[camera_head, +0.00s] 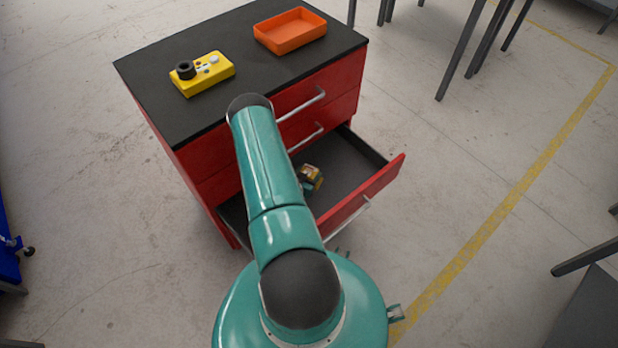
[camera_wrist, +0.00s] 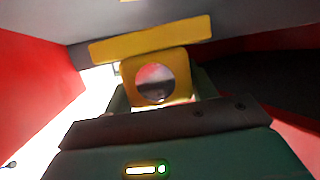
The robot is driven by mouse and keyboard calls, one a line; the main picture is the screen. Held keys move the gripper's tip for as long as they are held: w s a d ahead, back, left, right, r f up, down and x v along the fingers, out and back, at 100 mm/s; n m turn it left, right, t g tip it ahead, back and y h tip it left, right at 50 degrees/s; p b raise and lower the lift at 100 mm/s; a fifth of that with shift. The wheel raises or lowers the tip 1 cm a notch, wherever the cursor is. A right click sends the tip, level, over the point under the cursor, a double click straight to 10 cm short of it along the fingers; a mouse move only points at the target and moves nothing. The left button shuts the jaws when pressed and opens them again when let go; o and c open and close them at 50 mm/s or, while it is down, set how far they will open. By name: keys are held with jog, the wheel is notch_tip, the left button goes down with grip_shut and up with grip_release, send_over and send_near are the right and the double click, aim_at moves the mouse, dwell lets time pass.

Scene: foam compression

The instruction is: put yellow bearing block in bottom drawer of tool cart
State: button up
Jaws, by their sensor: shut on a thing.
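The red tool cart (camera_head: 186,164) has a black top. Its bottom drawer (camera_head: 352,160) is pulled open, with a dark inside and a red front. My gripper (camera_wrist: 161,96) is shut on the yellow bearing block (camera_wrist: 130,79), which has a round hole and a flat base plate. In the head view the block (camera_head: 308,172) shows small inside the drawer outline, partly hidden by my arm. In the wrist view its base plate faces a grey surface close by; I cannot tell whether they touch.
On the cart top are an orange tray (camera_head: 290,32) and a yellow box with a black knob (camera_head: 203,76). The upper drawers (camera_head: 316,95) look shut. Dark table legs (camera_head: 462,50) stand at the upper right. Floor right of the drawer is clear.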

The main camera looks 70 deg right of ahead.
jog(key=shift+w+d+f, duration=0.1)
jog(key=shift+d+f, duration=0.3)
jog(key=shift+f, duration=0.75)
jog(key=shift+d+f, duration=0.1)
jog(key=shift+f, duration=0.75)
jog(key=shift+f, duration=0.1)
jog(key=o, duration=1.4)
jog(key=s+v, duration=0.1)
jog(key=v, duration=1.1)
jog(key=shift+w, duration=0.45)
